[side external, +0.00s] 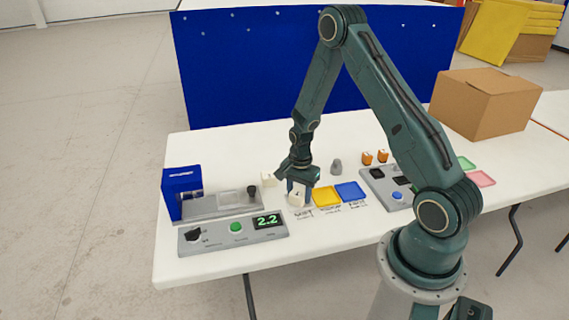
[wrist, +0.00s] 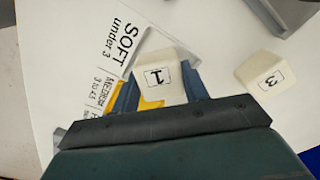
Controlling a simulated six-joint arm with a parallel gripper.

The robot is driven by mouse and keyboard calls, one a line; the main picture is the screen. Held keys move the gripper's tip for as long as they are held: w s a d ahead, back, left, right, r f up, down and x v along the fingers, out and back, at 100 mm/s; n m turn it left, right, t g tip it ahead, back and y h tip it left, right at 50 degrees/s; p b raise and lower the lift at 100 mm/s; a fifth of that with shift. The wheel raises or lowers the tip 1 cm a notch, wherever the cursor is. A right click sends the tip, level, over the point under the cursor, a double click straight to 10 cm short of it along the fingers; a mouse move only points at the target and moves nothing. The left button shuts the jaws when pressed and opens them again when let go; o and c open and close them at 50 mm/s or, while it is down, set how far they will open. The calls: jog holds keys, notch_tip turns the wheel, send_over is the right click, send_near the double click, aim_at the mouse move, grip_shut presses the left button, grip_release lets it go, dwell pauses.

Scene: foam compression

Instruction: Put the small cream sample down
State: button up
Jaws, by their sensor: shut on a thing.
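My gripper (side external: 299,180) points down over the left-middle of the white table. It is shut on a small cream sample (side external: 297,194) marked 1, which also shows between the fingers in the wrist view (wrist: 160,78). The sample is beside the printed SOFT label (wrist: 127,42), which reads "under 3". I cannot tell whether its underside touches the surface below. A second cream sample (wrist: 262,72) marked 3 stands apart on the right in the wrist view; in the side view it is behind and left of my gripper (side external: 268,178).
A yellow tray (side external: 326,196) and a blue tray (side external: 350,191) lie right of my gripper. A press with a blue housing (side external: 182,190) and a panel reading 2.2 (side external: 267,221) stand left. A grey weight (side external: 336,168) and two orange samples (side external: 374,157) are behind. A cardboard box (side external: 483,103) stands far right.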

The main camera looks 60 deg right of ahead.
aim_at(299, 192)
jog(key=shift+f, duration=0.2)
jog(key=o, duration=0.7)
jog(key=shift+o, duration=0.2)
notch_tip(299, 192, up, 12)
dwell(0.6)
jog(key=shift+r, duration=0.1)
dwell(0.4)
